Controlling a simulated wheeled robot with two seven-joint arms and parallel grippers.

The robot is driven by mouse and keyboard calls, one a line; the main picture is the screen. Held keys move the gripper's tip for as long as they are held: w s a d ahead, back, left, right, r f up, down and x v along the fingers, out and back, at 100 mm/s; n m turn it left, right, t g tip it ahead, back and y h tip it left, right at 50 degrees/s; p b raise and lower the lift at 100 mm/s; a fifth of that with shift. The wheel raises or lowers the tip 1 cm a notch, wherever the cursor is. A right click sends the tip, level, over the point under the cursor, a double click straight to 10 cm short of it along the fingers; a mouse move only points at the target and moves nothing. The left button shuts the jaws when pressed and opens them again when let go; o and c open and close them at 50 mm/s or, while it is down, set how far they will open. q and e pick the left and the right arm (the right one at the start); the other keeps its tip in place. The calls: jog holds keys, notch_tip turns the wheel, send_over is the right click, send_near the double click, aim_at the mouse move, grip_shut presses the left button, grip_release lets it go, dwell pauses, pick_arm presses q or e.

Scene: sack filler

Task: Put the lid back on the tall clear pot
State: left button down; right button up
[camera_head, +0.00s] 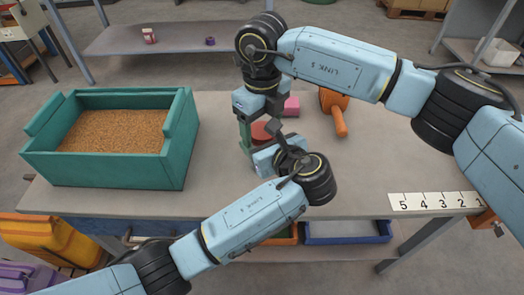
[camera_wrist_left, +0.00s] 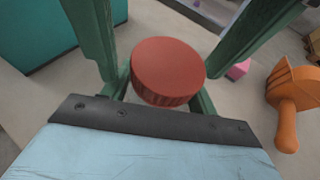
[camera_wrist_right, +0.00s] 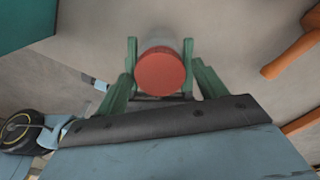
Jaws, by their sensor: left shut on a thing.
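The red lid (camera_head: 262,130) lies at the top of the clear pot (camera_wrist_right: 161,42), between the grippers. In the left wrist view the lid (camera_wrist_left: 168,68) looks level and shows its ribbed side. Whether it sits fully down on the rim, I cannot tell. My left gripper (camera_head: 261,147) comes in low from the front, shut on the pot, with its fingers on both sides of it. My right gripper (camera_wrist_right: 160,68) is above, open, its green fingers apart and straddling the lid with gaps. Most of the pot is hidden by lid and grippers.
A teal bin (camera_head: 108,168) of brown grain stands left on the grey table (camera_head: 390,165). An orange scoop (camera_head: 335,112) and a pink block (camera_head: 291,106) lie behind the grippers. A number strip (camera_head: 434,201) is at the right front edge. The table's right middle is clear.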

jog(key=shift+o, duration=0.6)
notch_tip(320, 180, up, 12)
pick_arm(q)
jog(key=shift+c, duration=1.8)
grip_release()
